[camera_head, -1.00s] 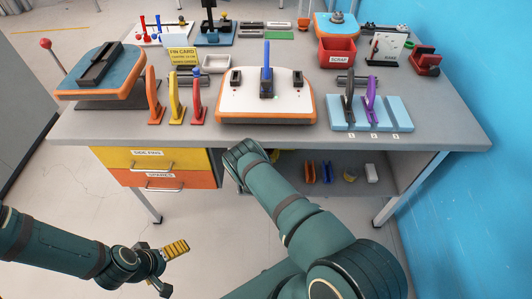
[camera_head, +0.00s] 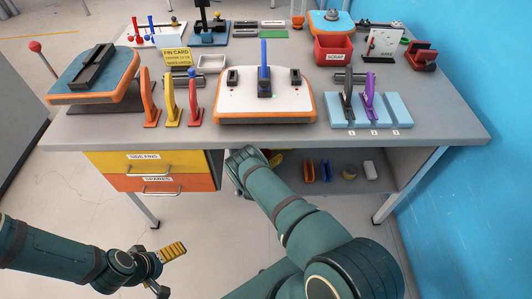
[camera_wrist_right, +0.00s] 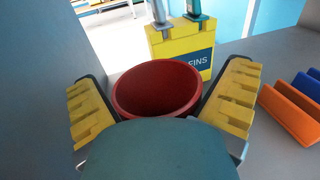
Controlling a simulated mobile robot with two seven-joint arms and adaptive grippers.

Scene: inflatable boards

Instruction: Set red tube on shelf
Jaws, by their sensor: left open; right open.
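A round red tube (camera_wrist_right: 157,88), wide and open at the top, shows in the right wrist view. My right gripper (camera_wrist_right: 162,84) is open, with one yellow finger pad on each side of the tube; I cannot tell whether they touch it. In the head view my right wrist reaches under the table's front edge, and its fingers and the tube are hidden. The lower shelf (camera_head: 350,188) shows under the table on the right. My left gripper (camera_head: 166,270) is open and empty, low in front of the drawers.
A yellow box marked FINS (camera_wrist_right: 185,50) stands behind the tube. Orange (camera_wrist_right: 290,112) and blue (camera_wrist_right: 308,85) pieces lie to its right. Drawers (camera_head: 155,172) flank the shelf on the left. The tabletop above holds fins, a white board (camera_head: 240,101) and a red scrap bin (camera_head: 333,47).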

